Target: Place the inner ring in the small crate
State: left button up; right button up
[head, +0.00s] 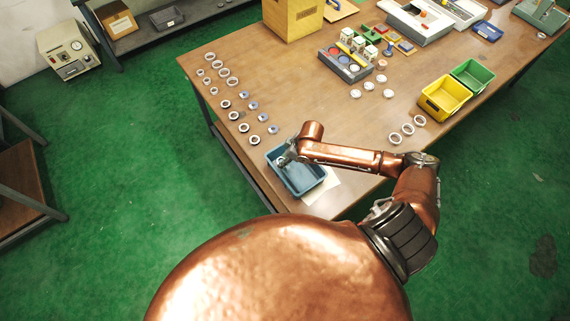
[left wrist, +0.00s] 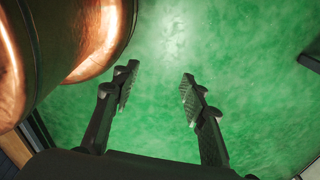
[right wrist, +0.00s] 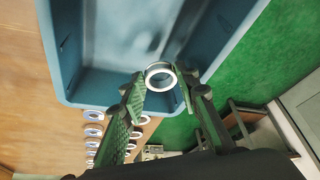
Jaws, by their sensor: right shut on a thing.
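My right gripper (right wrist: 158,88) is shut on a pale metal ring (right wrist: 151,67), held at the fingertips in the right wrist view. The ring is over the blue crate (right wrist: 95,90), whose inside shows behind it; I cannot tell how far above the floor of the crate it is. In the head view the blue crate (head: 311,187) sits at the near edge of the table, with my right gripper (head: 284,160) over it; the ring is too small to make out there. My left gripper (left wrist: 157,90) is open and empty above the green floor in the left wrist view.
Rows of rings (head: 228,104) lie on the table's left side. More rings (head: 407,129) lie near a yellow bin (head: 432,108) and a green bin (head: 486,67) at the right. A grey tray (head: 359,74) stands farther back. A pale sheet (head: 324,187) lies beside the blue crate.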

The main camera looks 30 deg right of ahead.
jog(key=shift+f, duration=0.7)
notch_tip(320, 180, down, 3)
jog(key=shift+r, duration=0.15)
jog(key=o, duration=0.7)
jog(key=shift+o, duration=0.9)
pick_arm(q)
jog(key=shift+w+a+r, duration=0.1)
jog(key=shift+w, duration=0.4)
